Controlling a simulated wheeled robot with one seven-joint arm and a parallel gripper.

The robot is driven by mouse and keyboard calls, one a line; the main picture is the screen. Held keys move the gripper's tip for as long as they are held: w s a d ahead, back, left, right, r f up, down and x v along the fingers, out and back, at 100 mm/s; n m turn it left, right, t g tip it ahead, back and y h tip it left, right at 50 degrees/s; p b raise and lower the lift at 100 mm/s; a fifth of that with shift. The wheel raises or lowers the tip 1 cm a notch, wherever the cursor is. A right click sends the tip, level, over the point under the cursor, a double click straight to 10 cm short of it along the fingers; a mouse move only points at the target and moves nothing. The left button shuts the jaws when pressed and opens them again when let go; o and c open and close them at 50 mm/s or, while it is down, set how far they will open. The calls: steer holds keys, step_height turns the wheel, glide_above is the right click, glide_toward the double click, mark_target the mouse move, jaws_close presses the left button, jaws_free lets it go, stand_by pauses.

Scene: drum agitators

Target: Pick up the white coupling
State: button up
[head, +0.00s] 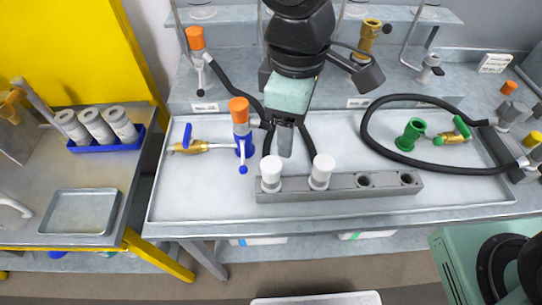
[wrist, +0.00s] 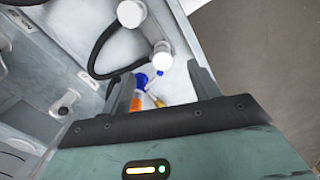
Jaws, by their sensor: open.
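Two white couplings with round tops stand upright in the grey block, a left one (head: 271,172) and a right one (head: 322,168). I cannot tell which one the task means. In the wrist view white round tops show at the upper middle (wrist: 131,13) and nearer the jaws (wrist: 162,56). The grey block (head: 345,189) lies along the front of the tray and has two open holes on its right. My gripper (head: 285,143) points down just behind the couplings, open and empty. In the wrist view its two fingers (wrist: 163,90) stand apart.
A blue valve with an orange top (head: 240,125) and a brass valve (head: 190,146) stand left of my gripper. A black hose (head: 370,140) loops on the right, beside a green fitting (head: 411,134). A blue rack (head: 108,145) holds white cylinders on the left bench.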

step_height(320, 180, up, 2)
steer(key=w+a+n+p, duration=0.1)
steer(key=w+a, duration=0.1)
glide_toward(270, 163)
steer(key=f, duration=0.7)
steer(key=shift+w+d, duration=0.15)
steer(key=shift+d, duration=0.2)
steer(key=f, duration=0.3)
steer(key=f+p, duration=0.1)
steer(key=shift+s+a+f, duration=0.25)
steer(key=shift+s+f, duration=0.1)
steer(key=shift+f, duration=0.45)
steer(key=shift+w, duration=0.1)
steer(key=c, duration=1.2)
